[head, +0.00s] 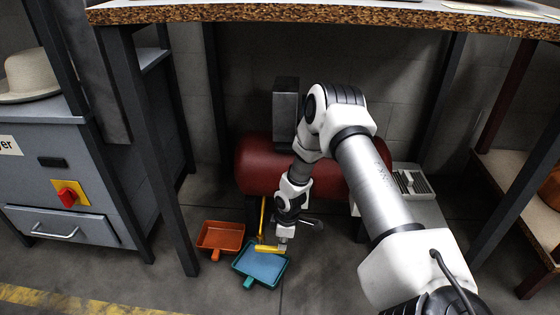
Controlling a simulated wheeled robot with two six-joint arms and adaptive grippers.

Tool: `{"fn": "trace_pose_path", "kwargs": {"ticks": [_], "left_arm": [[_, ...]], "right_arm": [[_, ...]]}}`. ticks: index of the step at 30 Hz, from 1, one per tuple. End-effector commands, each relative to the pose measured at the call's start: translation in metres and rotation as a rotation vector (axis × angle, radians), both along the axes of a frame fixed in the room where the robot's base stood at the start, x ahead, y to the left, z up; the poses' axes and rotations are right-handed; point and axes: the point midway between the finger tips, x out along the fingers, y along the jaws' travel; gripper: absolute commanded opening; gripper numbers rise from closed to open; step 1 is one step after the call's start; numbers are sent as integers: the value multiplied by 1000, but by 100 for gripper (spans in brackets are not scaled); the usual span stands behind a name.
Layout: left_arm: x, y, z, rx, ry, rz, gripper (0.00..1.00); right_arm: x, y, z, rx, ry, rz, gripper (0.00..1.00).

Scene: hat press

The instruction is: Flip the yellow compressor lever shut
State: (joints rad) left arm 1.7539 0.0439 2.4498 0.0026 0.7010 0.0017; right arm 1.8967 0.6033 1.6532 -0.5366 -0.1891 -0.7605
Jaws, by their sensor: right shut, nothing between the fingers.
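The dark red compressor tank (258,163) lies under the workbench, partly covered by my right arm. A thin yellow lever (262,216) hangs down in front of its lower left part. A short yellow bar (267,248) lies crosswise at its lower end, above the teal pan; I cannot tell whether the two are one piece. My right gripper (283,244) points down just right of the yellow bar, very close to it. It is shut with nothing between its fingers. Whether it touches the bar is unclear. My left gripper is out of view.
An orange pan (220,236) and a teal pan (261,264) lie on the floor below. The workbench top (300,12) and its dark legs frame the space. A grey cabinet (60,170) with a red switch stands left; a wooden shelf (515,185) stands right.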

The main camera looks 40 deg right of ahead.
Motion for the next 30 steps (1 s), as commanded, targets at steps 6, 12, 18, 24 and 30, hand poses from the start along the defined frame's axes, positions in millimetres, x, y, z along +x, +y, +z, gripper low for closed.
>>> {"fn": "trace_pose_path", "kwargs": {"ticks": [6,12,18,24,30], "left_arm": [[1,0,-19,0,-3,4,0],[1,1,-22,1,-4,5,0],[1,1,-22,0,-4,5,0],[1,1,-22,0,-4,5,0],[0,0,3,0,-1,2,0]], "right_arm": [[-3,-2,-11,52,-58,-4,0],[-4,-3,-11,67,-75,-2,0],[-5,-3,-12,67,-74,-1,0],[-5,-2,-11,67,-73,-1,0],[-2,4,16,65,-75,1,0]]}}
